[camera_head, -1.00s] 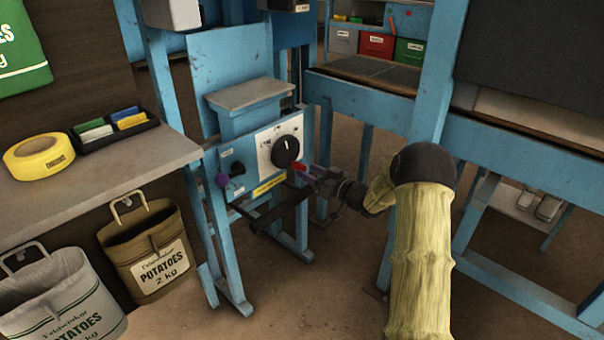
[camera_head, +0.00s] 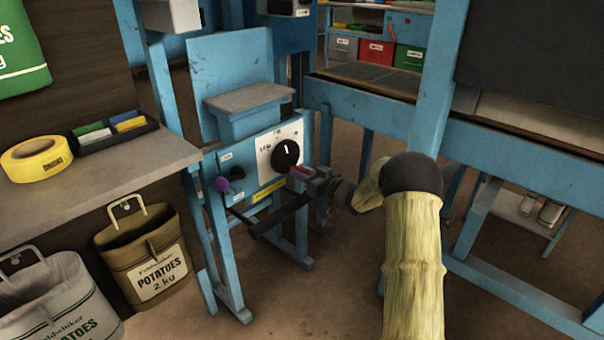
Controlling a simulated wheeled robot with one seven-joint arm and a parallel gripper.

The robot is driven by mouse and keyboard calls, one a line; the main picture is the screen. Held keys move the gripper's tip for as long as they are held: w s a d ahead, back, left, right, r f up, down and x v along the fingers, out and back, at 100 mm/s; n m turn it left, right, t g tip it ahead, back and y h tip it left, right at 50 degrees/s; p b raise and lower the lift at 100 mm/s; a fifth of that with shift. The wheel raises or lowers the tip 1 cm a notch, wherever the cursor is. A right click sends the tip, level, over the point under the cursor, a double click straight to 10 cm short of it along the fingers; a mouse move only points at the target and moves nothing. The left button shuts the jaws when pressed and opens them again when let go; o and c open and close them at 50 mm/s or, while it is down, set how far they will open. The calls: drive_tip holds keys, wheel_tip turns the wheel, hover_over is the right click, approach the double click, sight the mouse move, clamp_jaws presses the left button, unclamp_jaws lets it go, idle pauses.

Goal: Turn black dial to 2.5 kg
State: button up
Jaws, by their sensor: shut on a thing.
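The black dial (camera_head: 286,153) sits on a white scale plate (camera_head: 268,157) on the front of the blue weighing machine. Its white pointer mark points roughly straight up. The printing around it is too small to read surely. My gripper (camera_head: 300,176) is just below and right of the dial, in front of the panel. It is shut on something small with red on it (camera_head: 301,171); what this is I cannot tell. The whole dial face shows, and the jaws do not appear to be around it.
A purple knob (camera_head: 222,184) and a dark knob (camera_head: 237,173) are left of the dial. A black bar (camera_head: 278,215) juts out below. A grey bench (camera_head: 130,170) with yellow tape (camera_head: 36,159) stands left, above potato sacks (camera_head: 150,255). A blue table (camera_head: 520,150) stands right.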

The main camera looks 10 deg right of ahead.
drive_tip(key=n, duration=0.1)
drive_tip(key=n+p, duration=0.1)
drive_tip(key=n, duration=0.1)
drive_tip(key=d+n+p, duration=0.1)
drive_tip(key=shift+w+d+r+n, duration=0.1)
drive_tip(key=shift+w+r+n, duration=0.2)
drive_tip(key=shift+w+r, duration=0.1)
drive_tip(key=shift+w+d+r+n, duration=0.1)
drive_tip(key=shift+d+r+n, duration=0.05)
drive_tip(key=shift+n, duration=0.7)
drive_tip(key=shift+w+d+r+n, duration=0.1)
drive_tip(key=shift+d+r+n, duration=0.05)
drive_tip(key=shift+n, duration=0.7)
drive_tip(key=o, duration=1)
